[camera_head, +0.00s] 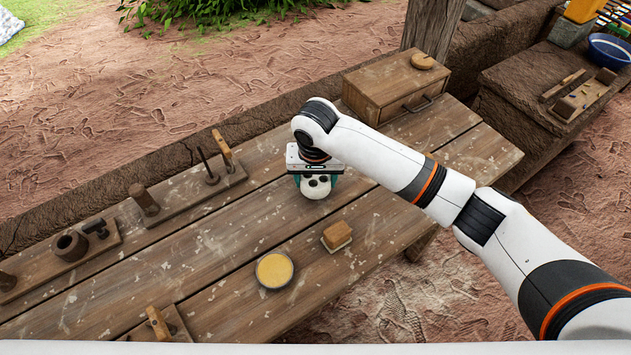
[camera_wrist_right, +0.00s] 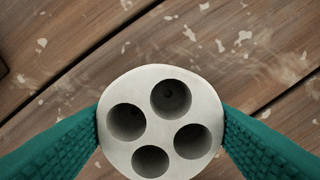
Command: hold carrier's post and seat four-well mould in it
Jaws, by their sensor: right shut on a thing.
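The four-well mould (camera_head: 315,189) is a pale, round block with several dark round holes in its top. In the right wrist view the mould (camera_wrist_right: 151,115) sits between the green finger pads, which press on its sides. My right gripper (camera_head: 316,179) is shut on it over the middle of the wooden table. I cannot tell whether the mould touches the tabletop. A wooden base with a short upright post (camera_head: 158,322), which may be the carrier, stands at the front left edge, partly cut off by a pale edge below. My left gripper is not in view.
A yellow-filled round dish (camera_head: 274,269) and a wood-backed block (camera_head: 337,236) lie in front of the mould. A rack with pegs (camera_head: 190,198) and a holder with a cup (camera_head: 72,246) line the back left. A drawer box (camera_head: 397,88) stands at the back right.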

